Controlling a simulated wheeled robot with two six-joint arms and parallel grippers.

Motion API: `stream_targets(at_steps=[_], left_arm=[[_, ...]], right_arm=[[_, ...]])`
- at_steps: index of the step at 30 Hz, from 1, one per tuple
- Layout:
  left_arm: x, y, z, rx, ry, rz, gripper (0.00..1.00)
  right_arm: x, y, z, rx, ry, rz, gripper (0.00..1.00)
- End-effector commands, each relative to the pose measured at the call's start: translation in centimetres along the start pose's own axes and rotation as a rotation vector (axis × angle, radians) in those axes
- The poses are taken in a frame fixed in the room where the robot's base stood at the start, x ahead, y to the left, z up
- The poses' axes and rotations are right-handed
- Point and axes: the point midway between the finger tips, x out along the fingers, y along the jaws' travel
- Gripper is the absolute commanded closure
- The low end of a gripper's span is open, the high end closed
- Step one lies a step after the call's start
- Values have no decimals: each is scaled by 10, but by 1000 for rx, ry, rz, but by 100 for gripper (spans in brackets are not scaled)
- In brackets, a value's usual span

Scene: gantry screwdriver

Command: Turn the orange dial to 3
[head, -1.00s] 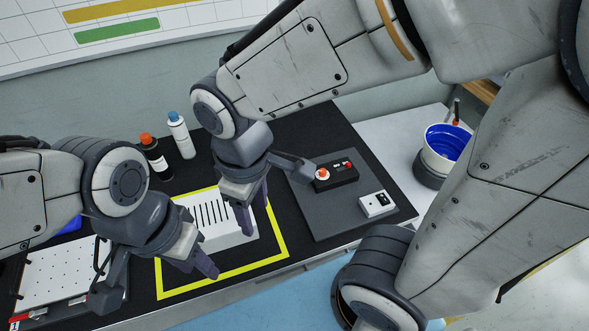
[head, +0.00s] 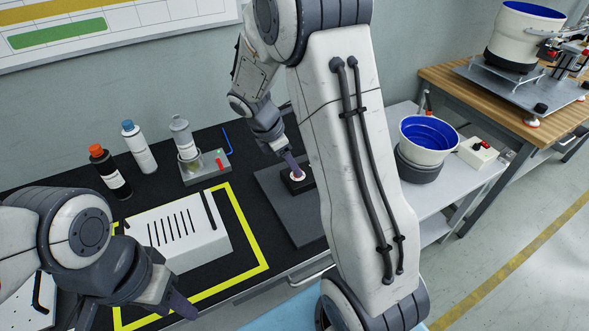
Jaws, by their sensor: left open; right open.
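The black control box (head: 303,186) stands on a dark grey board (head: 287,218) at the right end of the black worktop. The dial's pale round face (head: 297,177) shows on the box, under my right gripper. The dial's orange part and any numbers cannot be made out. My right gripper (head: 294,170) points down at the dial with its fingers at or just above it. It is open; whether the fingers touch the dial, I cannot tell. My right arm hides the right part of the box and board. My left gripper (head: 182,306) is open and empty at the worktop's front edge.
A white slotted box (head: 183,238) sits inside a yellow outline left of the board. Behind it stand an orange-capped bottle (head: 108,172), a blue-capped bottle (head: 140,150) and a device with a clear jar (head: 185,143). A blue-lined bucket (head: 425,145) is at right.

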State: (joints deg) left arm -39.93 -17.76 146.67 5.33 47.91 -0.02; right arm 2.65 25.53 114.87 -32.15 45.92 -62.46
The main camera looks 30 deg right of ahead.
Motion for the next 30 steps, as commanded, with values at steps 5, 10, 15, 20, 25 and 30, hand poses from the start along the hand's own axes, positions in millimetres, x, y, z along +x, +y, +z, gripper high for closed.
stream_targets(at_steps=[5,10,15,20,25,30], left_arm=[[5,0,0,0,0,0,57],[5,0,0,0,0,0,57],[5,0,0,0,0,0,57],[5,0,0,0,0,0,57],[5,0,0,0,0,0,57],[2,0,0,0,0,0,57]], right_arm=[[21,0,0,0,0,-1,42],[26,0,0,1,0,1,42],[26,0,0,0,0,1,42],[25,0,0,0,0,1,92],[25,0,0,1,0,1,100],[24,0,0,17,1,-7,100]])
